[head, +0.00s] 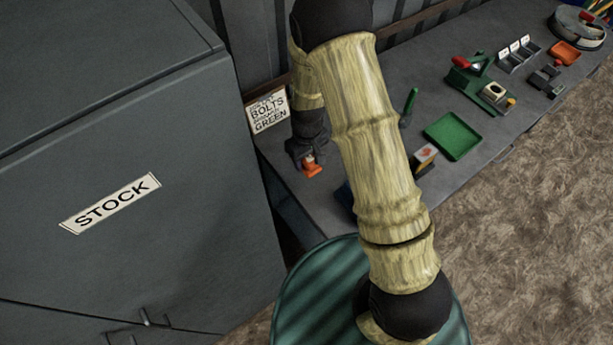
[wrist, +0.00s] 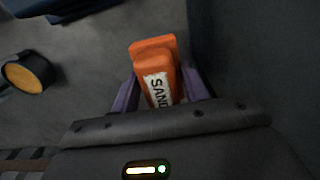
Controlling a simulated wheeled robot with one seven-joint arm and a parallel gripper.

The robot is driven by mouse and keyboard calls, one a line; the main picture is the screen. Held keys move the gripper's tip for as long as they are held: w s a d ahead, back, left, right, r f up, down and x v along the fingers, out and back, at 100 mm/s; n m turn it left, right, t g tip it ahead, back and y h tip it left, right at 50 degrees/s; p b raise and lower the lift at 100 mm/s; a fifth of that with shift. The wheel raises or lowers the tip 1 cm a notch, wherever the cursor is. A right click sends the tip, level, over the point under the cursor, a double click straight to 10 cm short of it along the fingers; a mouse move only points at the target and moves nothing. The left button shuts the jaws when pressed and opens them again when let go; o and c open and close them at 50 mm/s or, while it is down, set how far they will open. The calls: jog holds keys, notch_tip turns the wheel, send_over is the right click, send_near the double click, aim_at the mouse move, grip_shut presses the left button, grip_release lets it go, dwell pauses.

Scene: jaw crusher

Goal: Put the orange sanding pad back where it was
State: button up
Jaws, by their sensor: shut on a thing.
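The orange sanding pad (wrist: 155,60) is a small block with a white label reading "SAND", partly covered by my gripper. My gripper (wrist: 158,88) has its two purple fingers on either side of the pad and is shut on it. In the head view the orange pad (head: 312,168) shows below my dark gripper (head: 309,160), over the left end of the grey bench, near the stock cabinet. I cannot tell whether the pad touches the bench top.
The grey cabinet (head: 120,190) marked "STOCK" stands to the left. A sign (head: 268,112) about bolts stands behind my gripper. The bench (head: 395,60) carries a green tray (head: 453,136), a green-handled tool (head: 409,103) and several other items. A round dark object with a yellow face (wrist: 25,75) lies left in the wrist view.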

jog(key=p, duration=0.2)
send_over(307, 182)
jog(key=shift+f, duration=2.9)
jog(key=shift+f+p, duration=0.65)
jog(key=shift+f, duration=1.45)
jog(key=shift+f, duration=0.2)
jog(key=o, duration=1)
jog(key=shift+c, duration=0.2)
jog(key=shift+r, duration=0.1)
